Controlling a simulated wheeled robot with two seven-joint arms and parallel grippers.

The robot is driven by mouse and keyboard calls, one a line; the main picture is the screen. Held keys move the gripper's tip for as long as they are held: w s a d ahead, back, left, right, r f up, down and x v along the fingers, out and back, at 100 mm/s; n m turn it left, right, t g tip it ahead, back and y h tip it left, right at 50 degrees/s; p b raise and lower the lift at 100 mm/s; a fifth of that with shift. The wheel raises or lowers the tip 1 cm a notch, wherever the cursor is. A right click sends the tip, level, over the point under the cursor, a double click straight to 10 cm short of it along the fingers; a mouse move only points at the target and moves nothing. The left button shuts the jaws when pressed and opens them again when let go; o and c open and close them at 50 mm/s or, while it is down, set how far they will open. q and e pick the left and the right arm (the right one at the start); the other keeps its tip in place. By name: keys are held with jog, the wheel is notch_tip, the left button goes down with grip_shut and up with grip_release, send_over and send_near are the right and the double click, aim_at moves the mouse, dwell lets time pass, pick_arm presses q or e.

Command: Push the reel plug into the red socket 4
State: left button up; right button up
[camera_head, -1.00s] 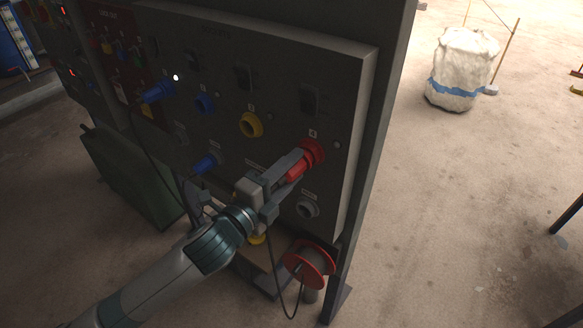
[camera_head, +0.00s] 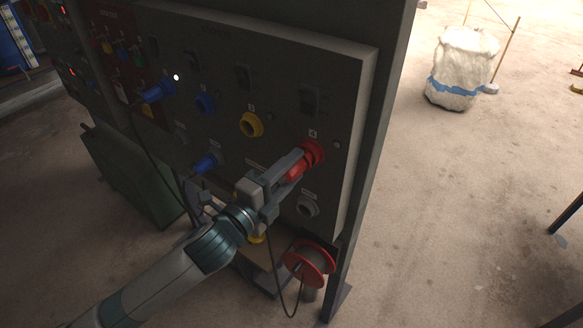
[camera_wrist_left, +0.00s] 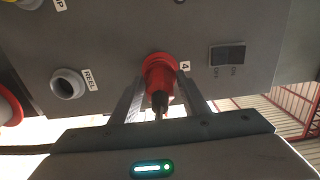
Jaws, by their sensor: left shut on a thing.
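The red socket 4 (camera_head: 314,150) sits on the right side of the dark panel. My left gripper (camera_head: 293,167) is shut on the red reel plug (camera_head: 295,170) right at that socket. In the left wrist view the plug (camera_wrist_left: 158,80) lies between the two fingers, in line with the socket beside the label "4", and its front end meets the socket. The fingers partly hide the plug, and I cannot tell how deep it sits. A dark cable hangs from the plug towards the red-flanged reel (camera_head: 309,263). My right gripper is not in view.
Blue plugs (camera_head: 158,92) stick out farther left. A grey socket (camera_head: 308,207), labelled "REEL" in the wrist view, is below socket 4. Open floor lies right of the panel.

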pick_arm(q)
jog(key=shift+w+d, duration=0.2)
jog(key=shift+w, duration=0.1)
dwell(0.6)
jog(key=o, duration=1.5)
jog(key=shift+c, duration=0.2)
jog(key=shift+s+a+f, duration=0.1)
jog(key=shift+s+a, duration=0.15)
jog(key=shift+s, duration=0.1)
jog(key=v, duration=1.6)
jog(key=shift+s, duration=0.2)
jog(key=shift+a, duration=0.15)
